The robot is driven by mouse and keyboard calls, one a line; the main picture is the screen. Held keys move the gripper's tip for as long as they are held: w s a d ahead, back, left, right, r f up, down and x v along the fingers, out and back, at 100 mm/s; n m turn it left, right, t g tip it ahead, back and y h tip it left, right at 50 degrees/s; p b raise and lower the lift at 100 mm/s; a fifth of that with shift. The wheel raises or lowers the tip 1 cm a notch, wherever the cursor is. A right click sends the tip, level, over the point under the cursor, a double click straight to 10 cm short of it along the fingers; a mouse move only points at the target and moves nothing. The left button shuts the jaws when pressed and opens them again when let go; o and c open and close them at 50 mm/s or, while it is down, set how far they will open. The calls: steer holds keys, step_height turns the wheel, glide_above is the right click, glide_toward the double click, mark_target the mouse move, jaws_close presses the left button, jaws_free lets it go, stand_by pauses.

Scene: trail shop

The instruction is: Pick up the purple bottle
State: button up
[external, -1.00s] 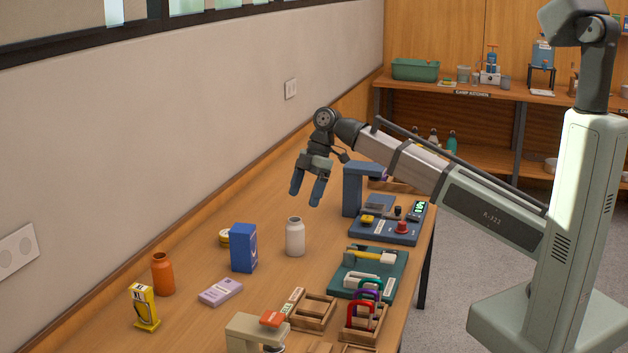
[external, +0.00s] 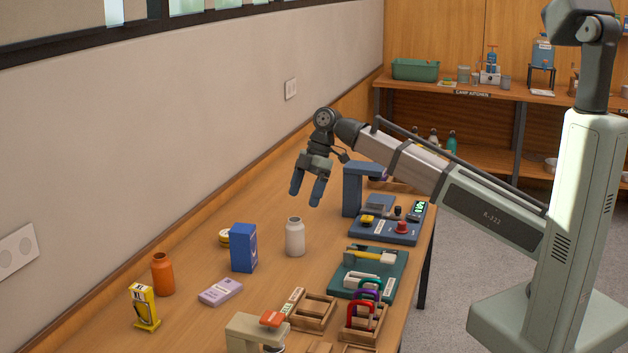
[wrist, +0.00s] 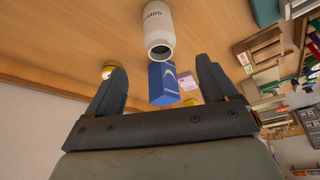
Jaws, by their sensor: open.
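I can make out no purple bottle in either view. The bottles on the table are a white one (external: 295,237) and an orange one (external: 162,274), both upright and uncapped. A small patch of purple (external: 378,178) shows behind my arm at the far end of the table, too hidden to identify. My gripper (external: 307,194) is open and empty, fingers pointing down, above the table beyond the white bottle. In the wrist view, the white bottle (wrist: 147,28) lies ahead of the gripper (wrist: 162,72), clear of the fingers.
A blue stand (external: 352,190), green tray (external: 395,283) and wooden racks (external: 313,312) line the right side. The wall bounds the left.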

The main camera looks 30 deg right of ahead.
step_height(320, 180, up, 8)
steer(key=w+d+m+t+h, duration=0.1)
steer(key=w+d+m+h, duration=0.15)
steer(key=w+d, duration=1.75)
steer(key=w+d+m+h, duration=0.1)
steer(key=w+d, duration=0.4)
steer(key=d, duration=0.7)
steer(key=w+d+m+h, duration=0.1)
steer(key=w+d, duration=0.4)
steer(key=d, duration=0.7)
steer(key=f, duration=1.9)
steer(key=shift+s+a, duration=0.25)
steer(key=shift+a, duration=0.1)
steer(key=c, duration=1.2)
